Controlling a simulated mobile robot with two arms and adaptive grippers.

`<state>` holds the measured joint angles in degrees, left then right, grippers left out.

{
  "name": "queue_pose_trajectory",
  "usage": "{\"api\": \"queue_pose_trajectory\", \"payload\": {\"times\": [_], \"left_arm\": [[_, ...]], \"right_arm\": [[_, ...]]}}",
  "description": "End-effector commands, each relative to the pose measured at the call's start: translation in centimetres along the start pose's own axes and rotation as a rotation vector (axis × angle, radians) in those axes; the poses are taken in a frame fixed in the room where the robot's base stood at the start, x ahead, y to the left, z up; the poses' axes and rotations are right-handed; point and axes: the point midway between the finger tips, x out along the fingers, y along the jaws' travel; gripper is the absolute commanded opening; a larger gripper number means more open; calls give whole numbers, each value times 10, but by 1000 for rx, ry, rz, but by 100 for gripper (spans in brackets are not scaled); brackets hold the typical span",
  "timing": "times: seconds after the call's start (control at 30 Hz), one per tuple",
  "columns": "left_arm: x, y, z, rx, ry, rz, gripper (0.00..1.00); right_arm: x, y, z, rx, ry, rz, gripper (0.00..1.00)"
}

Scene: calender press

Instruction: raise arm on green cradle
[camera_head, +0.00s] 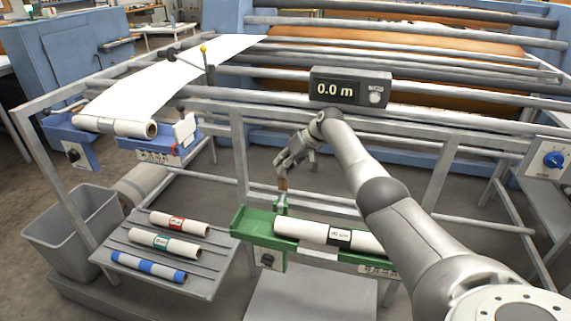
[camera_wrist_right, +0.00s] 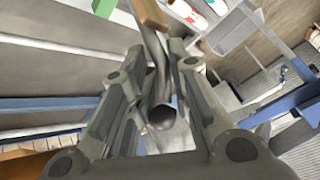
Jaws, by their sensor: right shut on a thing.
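The green cradle (camera_head: 262,238) stands at the front centre in the head view and holds a white roll (camera_head: 312,232) with a black label. At its left end, a short upright arm with a brown section (camera_head: 283,185) rises from a green bracket (camera_head: 280,204). My right gripper (camera_head: 284,172) is at the top of this arm. In the right wrist view, my right gripper (camera_wrist_right: 160,112) has its fingers on both sides of a grey metal rod (camera_wrist_right: 158,75), with a brown piece (camera_wrist_right: 150,14) beyond. The fingers are shut on the arm. My left gripper is not in view.
A blue cradle (camera_head: 128,143) with a white roll (camera_head: 118,126) stands at left. A grey shelf (camera_head: 200,285) carries several labelled rolls, beside a grey bin (camera_head: 60,245). The display (camera_head: 350,88) reads 0.0 m. Metal rails of the press run behind my right gripper.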

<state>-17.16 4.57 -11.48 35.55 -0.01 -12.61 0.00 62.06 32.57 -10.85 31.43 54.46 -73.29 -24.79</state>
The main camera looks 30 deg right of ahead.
Motion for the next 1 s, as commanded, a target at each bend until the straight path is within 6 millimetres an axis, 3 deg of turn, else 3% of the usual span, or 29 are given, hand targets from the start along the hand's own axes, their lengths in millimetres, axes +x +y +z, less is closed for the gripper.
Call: {"api": "queue_pose_trajectory", "payload": {"times": [0.37, 0.4, 0.5, 1.0], "left_arm": [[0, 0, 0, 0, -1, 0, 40], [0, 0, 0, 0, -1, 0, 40], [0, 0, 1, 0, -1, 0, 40], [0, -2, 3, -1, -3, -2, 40]], "right_arm": [[-4, 2, -6, -14, 16, 11, 0], [-4, 2, -6, -14, 17, 11, 20], [-4, 2, -6, -13, 16, 10, 32], [-4, 2, -3, -7, 8, 7, 33]]}}
